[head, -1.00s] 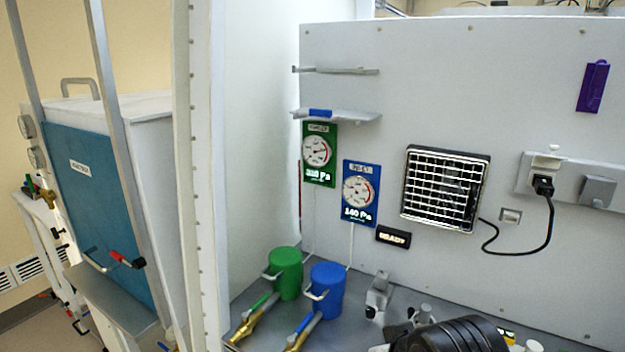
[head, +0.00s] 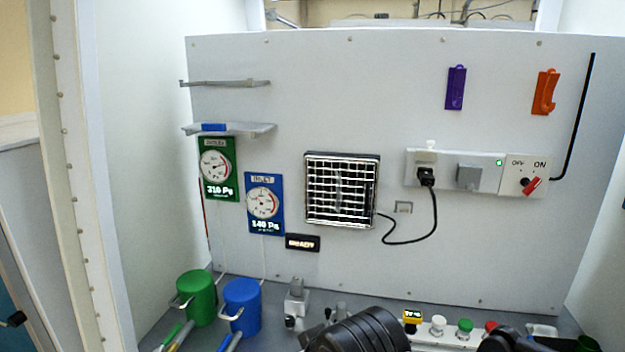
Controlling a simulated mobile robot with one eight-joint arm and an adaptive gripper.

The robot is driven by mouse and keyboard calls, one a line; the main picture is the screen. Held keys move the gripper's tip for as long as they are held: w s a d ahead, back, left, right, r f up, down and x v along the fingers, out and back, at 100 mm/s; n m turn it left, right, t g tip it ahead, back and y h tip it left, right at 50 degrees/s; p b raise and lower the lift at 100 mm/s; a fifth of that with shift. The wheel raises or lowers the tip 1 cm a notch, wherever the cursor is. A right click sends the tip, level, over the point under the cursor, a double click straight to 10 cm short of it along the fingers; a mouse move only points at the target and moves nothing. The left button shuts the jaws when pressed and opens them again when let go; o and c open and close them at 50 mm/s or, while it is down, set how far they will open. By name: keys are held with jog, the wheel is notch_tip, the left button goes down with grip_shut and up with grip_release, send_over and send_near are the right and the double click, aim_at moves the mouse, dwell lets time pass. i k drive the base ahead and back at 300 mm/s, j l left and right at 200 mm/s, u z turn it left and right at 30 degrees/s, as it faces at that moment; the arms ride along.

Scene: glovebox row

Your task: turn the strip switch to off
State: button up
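The strip switch (head: 529,184) is a dark knob with a red pointer at the right end of the white power strip (head: 455,157) on the grey back panel. Its labels read OFF on the left and ON on the right. The red pointer tilts up to the right, toward ON. A small green light (head: 499,162) glows on the strip just left of the switch. Dark parts of my arm show along the bottom edge, well below the strip. I cannot make out my gripper's fingers in the head view.
A black plug (head: 426,177) sits in the strip, its cord running to the grilled fan (head: 342,190). A grey block (head: 469,176) sits between plug and switch. Purple (head: 455,88) and orange (head: 545,92) holders hang above. Several buttons (head: 465,328) line the bench below. The panel around the switch is clear.

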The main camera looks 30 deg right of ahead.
aim_at(536, 181)
jog(key=z, duration=2)
